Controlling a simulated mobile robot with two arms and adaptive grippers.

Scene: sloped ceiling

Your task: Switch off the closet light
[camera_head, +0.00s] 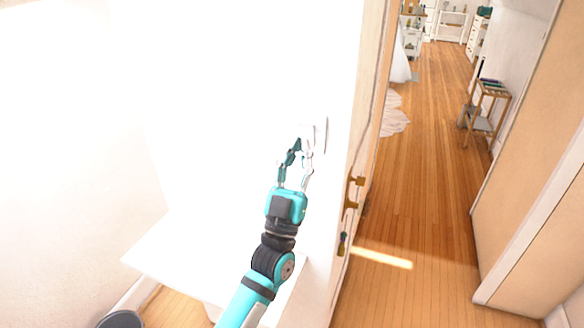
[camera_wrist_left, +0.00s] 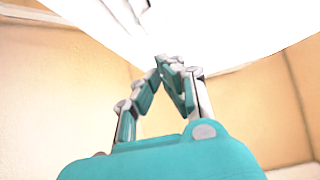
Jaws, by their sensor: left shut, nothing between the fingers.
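A pale light switch plate (camera_head: 321,132) is on the bright white wall, close to the door edge; glare washes out its details. My left gripper (camera_head: 303,139) reaches up to the wall with its fingertips at the switch plate. I cannot tell whether they touch it. In the left wrist view, the teal and grey fingers (camera_wrist_left: 168,62) meet at their tips, with nothing between them. A faint pale shape at the top of that view may be the switch plate. The lamp itself does not show. My right gripper is out of view.
A white shelf or ledge (camera_head: 165,255) is below left. A dark round bin (camera_head: 120,319) is at the bottom. The wooden floor (camera_head: 430,180) beyond the doorway is mostly clear.

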